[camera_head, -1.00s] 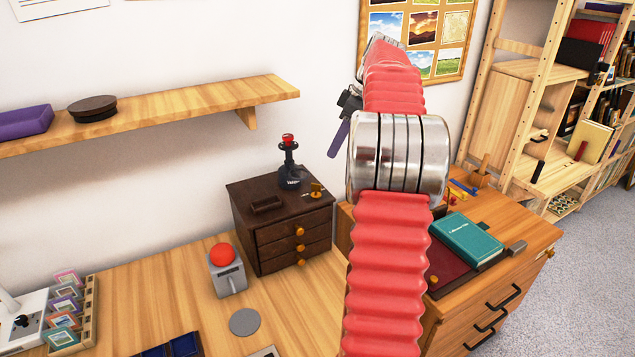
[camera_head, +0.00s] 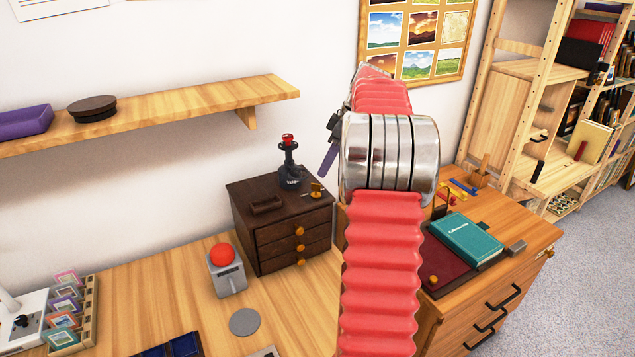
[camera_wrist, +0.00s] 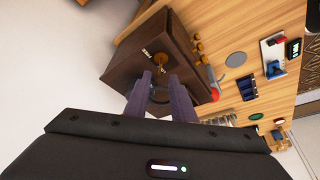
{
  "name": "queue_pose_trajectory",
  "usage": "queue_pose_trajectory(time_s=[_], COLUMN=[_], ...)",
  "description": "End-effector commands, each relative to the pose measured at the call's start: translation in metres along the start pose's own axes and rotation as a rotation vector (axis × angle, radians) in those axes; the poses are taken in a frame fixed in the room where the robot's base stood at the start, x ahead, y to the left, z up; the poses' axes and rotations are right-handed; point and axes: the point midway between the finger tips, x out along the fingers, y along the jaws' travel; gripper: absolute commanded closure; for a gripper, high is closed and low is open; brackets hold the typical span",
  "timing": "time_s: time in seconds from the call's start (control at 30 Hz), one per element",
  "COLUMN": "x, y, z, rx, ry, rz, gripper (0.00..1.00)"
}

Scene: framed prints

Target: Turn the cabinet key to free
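The cabinet (camera_head: 268,240) is a small dark brown chest with drawers and orange-brown knobs, standing on the desk. The brass key (camera_head: 316,189) stands on its top near the right front corner, with small light markings beside it. In the wrist view the key (camera_wrist: 160,61) shows just beyond my fingertips, between them, on the dark cabinet top (camera_wrist: 180,45). My gripper (camera_wrist: 161,80) has two purple fingers set apart, and I see no contact with the key. In the head view my gripper (camera_head: 328,158) is above and right of the key, partly hidden by my arm.
A black stand with a red top (camera_head: 289,165) rises from the cabinet top behind the key, beside a shallow dark tray (camera_head: 266,204). A grey box with a red button (camera_head: 224,268) stands left of the cabinet. A teal book (camera_head: 467,240) lies at right.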

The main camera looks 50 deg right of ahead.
Motion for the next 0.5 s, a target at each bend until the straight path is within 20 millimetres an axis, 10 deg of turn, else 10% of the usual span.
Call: queue_pose_trajectory(time_s=[0.5], x=[0.066], y=[0.0], z=[0.0], rx=[0.0], ry=[0.0], rz=[0.0], gripper=[0.77])
